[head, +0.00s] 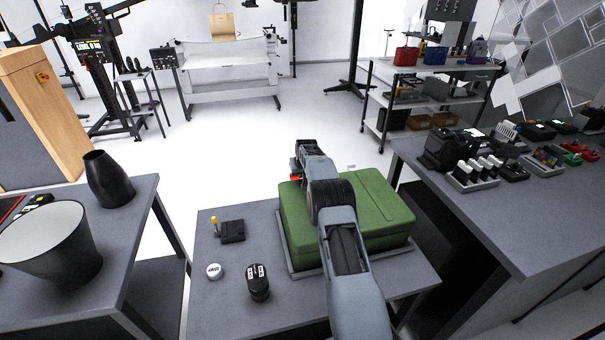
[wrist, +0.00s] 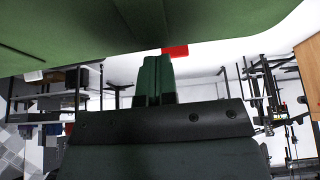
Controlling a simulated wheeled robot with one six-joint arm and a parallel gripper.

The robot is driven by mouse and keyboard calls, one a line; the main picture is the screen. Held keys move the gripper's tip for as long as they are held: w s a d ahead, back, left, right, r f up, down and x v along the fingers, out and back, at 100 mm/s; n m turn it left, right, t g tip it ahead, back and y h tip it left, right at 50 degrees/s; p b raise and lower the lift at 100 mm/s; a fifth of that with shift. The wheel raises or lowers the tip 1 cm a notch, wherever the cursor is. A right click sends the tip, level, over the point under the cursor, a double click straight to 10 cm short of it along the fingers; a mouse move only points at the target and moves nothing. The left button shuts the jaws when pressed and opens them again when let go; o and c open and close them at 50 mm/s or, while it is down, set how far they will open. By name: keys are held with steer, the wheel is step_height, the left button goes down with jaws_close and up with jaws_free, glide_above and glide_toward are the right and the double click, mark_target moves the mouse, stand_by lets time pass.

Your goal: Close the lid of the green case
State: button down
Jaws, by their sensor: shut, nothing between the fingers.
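The green case (head: 375,208) sits on a grey tray on the middle table. Its lid looks down and level over the body; my arm covers part of it, so I cannot tell whether the rim is fully seated. My gripper (head: 303,148) is at the case's far left edge, and my arm reaches across the case top. In the wrist view my gripper (wrist: 156,62) is shut and empty, beside the green case surface (wrist: 60,25) that fills the top. A small red piece (wrist: 175,51) shows by the fingertips; I cannot tell whether they touch it.
A small device with a yellow knob (head: 232,230), a white round button (head: 213,271) and a black cylinder (head: 258,283) stand left of the case. A left table (head: 130,220) and a right workbench (head: 480,215) flank this table. Open floor (head: 240,150) lies beyond.

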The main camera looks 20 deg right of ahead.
steer(key=shift+s+f, duration=0.25)
steer(key=shift+f, duration=0.55)
step_height(320, 180, up, 16)
steer(key=p, duration=0.2)
steer(key=s+a+f+g, duration=0.2)
steer(key=s+a+f, duration=0.1)
steer(key=s+f, duration=0.35)
steer(key=s+a+r+p, duration=0.1)
steer(key=s+a+r, duration=0.4)
steer(key=s, duration=0.7)
steer(key=s+a+r+n+p, duration=0.1)
steer(key=s+a+r, duration=0.3)
steer(key=s, duration=0.8)
steer(key=s+a+r+n+y+p, duration=0.1)
steer(key=s+a+r, duration=0.4)
steer(key=s, duration=0.7)
steer(key=shift+s+a+r+p, duration=0.3)
steer(key=shift+s+a+p, duration=0.1)
steer(key=shift+a, duration=0.4)
